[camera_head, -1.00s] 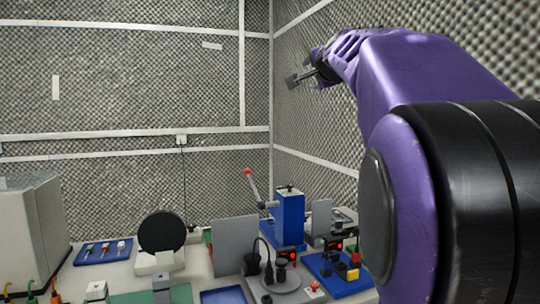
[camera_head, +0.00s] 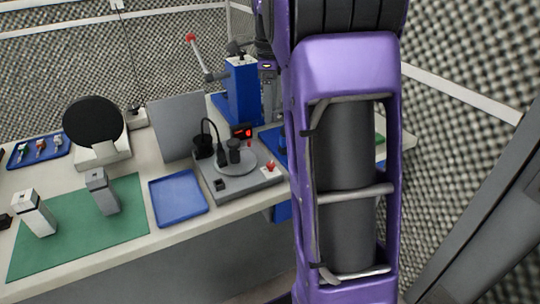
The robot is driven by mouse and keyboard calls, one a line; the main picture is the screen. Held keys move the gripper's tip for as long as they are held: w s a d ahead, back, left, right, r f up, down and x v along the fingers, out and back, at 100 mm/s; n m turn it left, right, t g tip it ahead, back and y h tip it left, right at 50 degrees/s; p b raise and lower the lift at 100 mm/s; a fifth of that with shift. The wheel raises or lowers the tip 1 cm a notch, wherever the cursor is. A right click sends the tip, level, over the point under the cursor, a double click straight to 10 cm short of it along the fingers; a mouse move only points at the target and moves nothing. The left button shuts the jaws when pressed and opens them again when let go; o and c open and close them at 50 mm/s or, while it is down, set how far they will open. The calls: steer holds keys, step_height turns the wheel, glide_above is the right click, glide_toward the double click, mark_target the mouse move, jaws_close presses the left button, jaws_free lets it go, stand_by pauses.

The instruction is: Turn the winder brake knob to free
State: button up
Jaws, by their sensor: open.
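The winder (camera_head: 258,184) is a grey base plate with a round turntable (camera_head: 240,162), on the bench left of my arm. A black cylinder stands on the turntable, and a black cable loops beside it. A red knob or button (camera_head: 270,167) sits on a pale block at the base's right, and a small black part (camera_head: 220,184) at its front. I cannot tell which is the brake knob or how it is set. My gripper (camera_head: 267,78) shows only partly, at the left edge of my arm near the blue press, above and behind the winder. It is open and touches nothing I can see.
The blue lever press (camera_head: 241,92) with a red-tipped handle stands behind the winder. A grey upright panel (camera_head: 178,128) and a blue tray (camera_head: 178,198) are to its left. A green mat (camera_head: 75,235) holds grey blocks. My arm hides the bench's right part.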

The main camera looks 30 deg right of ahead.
mark_target(270, 163)
step_height(270, 163, down, 17)
steer(key=b, duration=0.3)
steer(key=shift+r, duration=0.2)
steer(key=shift+c, duration=0.2)
jaws_close()
